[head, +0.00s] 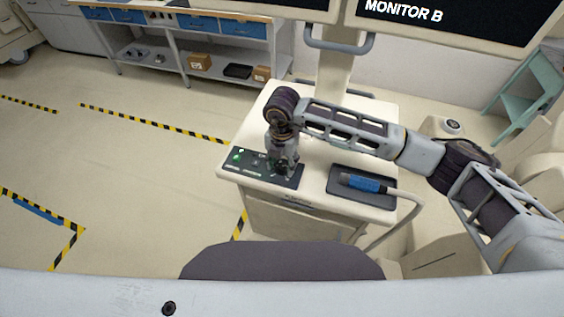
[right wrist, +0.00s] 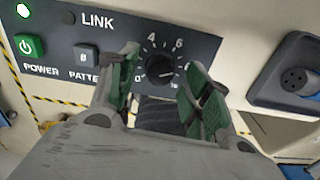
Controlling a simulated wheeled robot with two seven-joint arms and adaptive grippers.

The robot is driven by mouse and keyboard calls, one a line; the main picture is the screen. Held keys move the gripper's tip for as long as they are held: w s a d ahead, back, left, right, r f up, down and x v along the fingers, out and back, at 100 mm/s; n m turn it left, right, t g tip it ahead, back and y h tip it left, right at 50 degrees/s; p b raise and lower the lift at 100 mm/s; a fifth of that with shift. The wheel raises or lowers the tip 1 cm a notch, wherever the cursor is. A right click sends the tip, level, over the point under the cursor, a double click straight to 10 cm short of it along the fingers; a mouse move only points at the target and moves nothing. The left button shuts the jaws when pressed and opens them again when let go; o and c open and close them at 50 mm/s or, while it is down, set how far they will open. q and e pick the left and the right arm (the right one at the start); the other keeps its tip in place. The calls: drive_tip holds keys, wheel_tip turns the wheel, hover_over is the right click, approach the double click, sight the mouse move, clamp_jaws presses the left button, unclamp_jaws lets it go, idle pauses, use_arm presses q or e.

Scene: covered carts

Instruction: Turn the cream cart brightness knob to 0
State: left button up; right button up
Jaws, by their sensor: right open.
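The cream cart (head: 308,144) stands in front of me, with a dark control panel (head: 239,168) along its near left edge. In the right wrist view the round black brightness knob (right wrist: 159,69) sits on that panel, with the numbers 4 and 6 readable above it. A pale mark shows on the knob's right side; its exact setting is hard to read. My right gripper (head: 284,167) is above the panel, open. Its green-padded fingers stand on either side of the knob in the right wrist view (right wrist: 161,64), with gaps visible. The fingers partly hide other dial marks. My left gripper is out of view.
A green-lit POWER button (right wrist: 29,47) and a PATTERN button (right wrist: 86,54) lie left of the knob. A dark tray (head: 345,189) with a blue-banded probe (head: 362,183) is on the cart's right. Monitor B (head: 450,22) rises behind. Floor at left is open.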

drive_tip(key=shift+f, duration=0.3)
drive_tip(key=c, duration=1)
drive_tip(key=shift+c, duration=0.2)
